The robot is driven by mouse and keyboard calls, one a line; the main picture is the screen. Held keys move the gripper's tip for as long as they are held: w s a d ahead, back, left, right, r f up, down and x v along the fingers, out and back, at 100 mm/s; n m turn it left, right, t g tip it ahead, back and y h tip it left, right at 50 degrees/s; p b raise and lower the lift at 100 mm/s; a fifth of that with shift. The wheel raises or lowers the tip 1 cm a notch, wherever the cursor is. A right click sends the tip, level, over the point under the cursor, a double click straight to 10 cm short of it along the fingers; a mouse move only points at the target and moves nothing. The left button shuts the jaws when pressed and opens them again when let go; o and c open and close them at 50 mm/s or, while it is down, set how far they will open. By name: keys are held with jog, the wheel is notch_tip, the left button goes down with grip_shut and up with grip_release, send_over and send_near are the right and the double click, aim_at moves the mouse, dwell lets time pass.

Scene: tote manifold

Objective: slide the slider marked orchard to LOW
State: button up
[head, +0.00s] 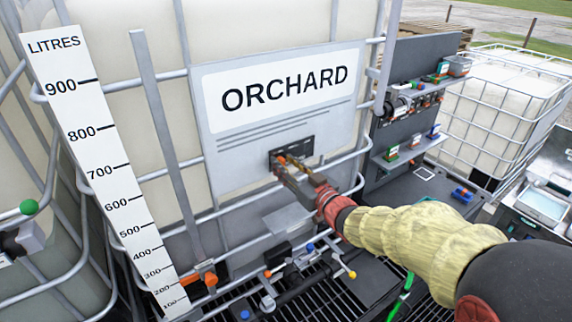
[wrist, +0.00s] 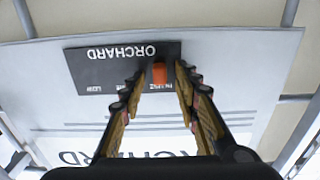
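The orchard slider panel is a small dark plate (head: 308,143) on the white ORCHARD sign of the caged tank in the head view. It shows upside down in the wrist view (wrist: 90,68), with LOW near its left end there. The orange slider knob (wrist: 159,73) is right of the panel's middle in the wrist view, away from LOW. My gripper (wrist: 160,67) is open at the panel, its fingertips on either side of the knob with gaps visible. In the head view my gripper (head: 280,166) reaches the panel's left part and partly hides it.
A white LITRES scale (head: 100,160) stands at left. Grey cage bars (head: 165,140) cross the tank around the sign. Right of it is a dark board (head: 405,120) with small fittings. Below are a dark grating and an orange-handled valve (head: 207,277).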

jog(key=shift+c, duration=0.6)
grip_shut()
